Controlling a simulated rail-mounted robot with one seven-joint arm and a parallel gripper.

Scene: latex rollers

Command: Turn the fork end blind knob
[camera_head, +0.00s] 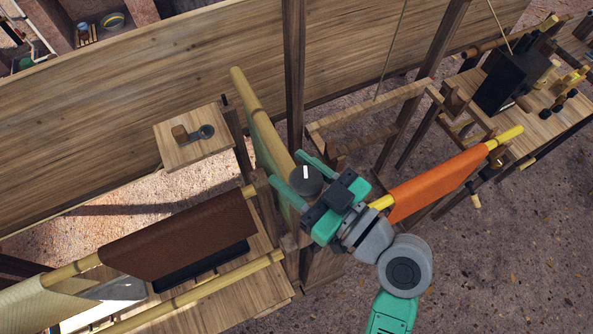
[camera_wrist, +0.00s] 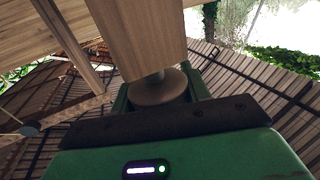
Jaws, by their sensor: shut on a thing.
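The knob (camera_head: 309,184) is a dark grey round disc with a white mark on its face, in the middle of the head view. It sits by the end of a wooden frame post. My gripper (camera_head: 304,177) reaches it from the lower right, with one green finger on each side, shut on the knob. In the wrist view the knob (camera_wrist: 158,88) shows as a brownish round disc between the green fingers, on a short shaft below a wooden block (camera_wrist: 140,35). Where the fingertips touch the knob is partly hidden.
A dark brown sheet (camera_head: 180,235) hangs over a bamboo pole at the lower left. An orange sheet (camera_head: 436,184) hangs on a yellow pole close right of my arm. A wooden post (camera_head: 294,70) stands just behind the gripper. A small wooden stand (camera_head: 193,150) is to the left.

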